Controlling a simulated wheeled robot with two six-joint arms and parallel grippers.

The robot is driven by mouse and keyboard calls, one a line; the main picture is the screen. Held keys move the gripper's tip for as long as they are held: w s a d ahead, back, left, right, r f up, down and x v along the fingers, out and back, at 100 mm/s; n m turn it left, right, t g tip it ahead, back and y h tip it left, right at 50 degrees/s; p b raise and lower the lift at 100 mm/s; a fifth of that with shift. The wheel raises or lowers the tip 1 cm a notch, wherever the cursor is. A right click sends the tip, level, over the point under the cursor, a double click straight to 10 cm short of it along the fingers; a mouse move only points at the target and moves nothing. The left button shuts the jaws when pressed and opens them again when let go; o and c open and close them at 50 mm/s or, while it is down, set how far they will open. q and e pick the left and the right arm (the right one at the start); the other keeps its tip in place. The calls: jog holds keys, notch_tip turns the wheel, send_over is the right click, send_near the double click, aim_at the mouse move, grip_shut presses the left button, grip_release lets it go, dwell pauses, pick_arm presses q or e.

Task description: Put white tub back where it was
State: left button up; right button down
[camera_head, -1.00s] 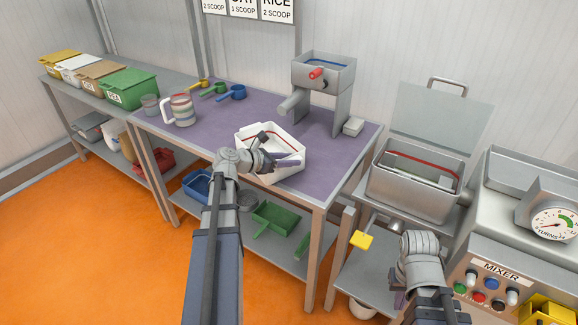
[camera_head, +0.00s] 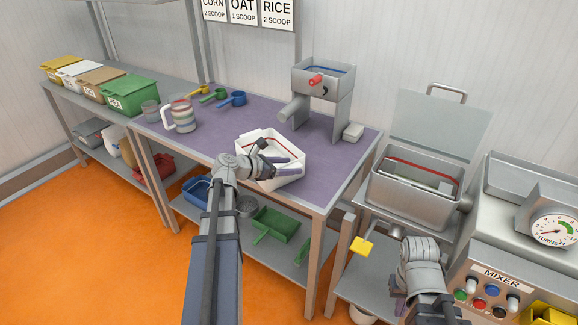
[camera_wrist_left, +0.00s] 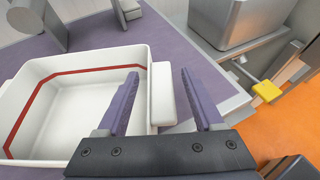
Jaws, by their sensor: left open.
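The white tub (camera_head: 245,146) stands on the purple-topped table, near its front edge. It is open-topped, with a red line around the inside; no contents show in the part I see. In the left wrist view the tub (camera_wrist_left: 95,70) fills the left side, with a white handle block (camera_wrist_left: 162,95) on its right wall. My left gripper (camera_head: 284,163) is open over the tub. In the wrist view its purple fingers (camera_wrist_left: 162,84) stand apart, one on each side of the handle block. My right gripper is low at the right in the head view, mostly hidden behind its own wrist.
A metal hopper stand (camera_head: 322,82) is at the back of the table (camera_head: 340,165). A steel bin with a raised lid (camera_head: 415,185) and the mixer (camera_head: 500,272) are at the right.

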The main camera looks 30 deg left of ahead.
pick_arm(q)
jog(key=p+v, duration=0.4)
jog(key=v, duration=0.7)
jog(key=shift+s+a+r, duration=0.15)
jog(key=shift+s+a, duration=0.05)
jog(key=shift+s, duration=0.05)
jog(key=s+d+f+m+g, duration=0.1)
jog(key=d+f+m+g, duration=0.3)
jog(key=d+m, duration=0.55)
jog(key=s+d+f+m+g, duration=0.1)
jog(key=d+f+m+g, duration=0.4)
jog(key=d, duration=0.8)
jog(key=s+d+f+m+g+y, duration=0.1)
jog(key=s+d+m, duration=0.4)
jog(key=m, duration=0.5)
jog(key=s+d+f+m+g+y, duration=0.2)
jog(key=s+d+m+y, duration=0.3)
jog(key=d+m, duration=0.3)
jog(key=shift+s+d+f+m+y, duration=0.15)
jog(key=shift+d+f+m+y, duration=0.1)
jog(key=shift+f+m+y, duration=0.6)
jog(key=shift+r+h, duration=0.2)
jog(key=shift+h, duration=0.05)
